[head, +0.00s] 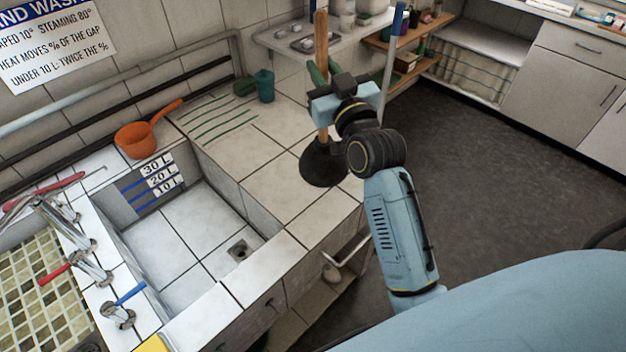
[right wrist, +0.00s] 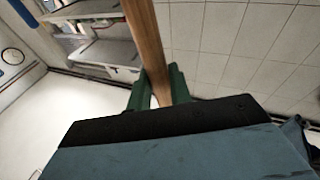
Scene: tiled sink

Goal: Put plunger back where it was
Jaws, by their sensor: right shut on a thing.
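The plunger has a wooden handle (head: 321,55) and a black rubber cup (head: 322,163). It is upright, cup down, over the tiled counter to the right of the sink. I cannot tell whether the cup touches the tiles. My right gripper (head: 319,88) is shut on the handle above the cup. In the right wrist view the wooden handle (right wrist: 147,45) passes between the green fingers (right wrist: 155,88). My left gripper is not in view.
The tiled sink basin (head: 190,240) is left of the plunger. A blue-topped pole (head: 391,60) stands just right of the gripper. Dark floor (head: 490,160) lies open at right.

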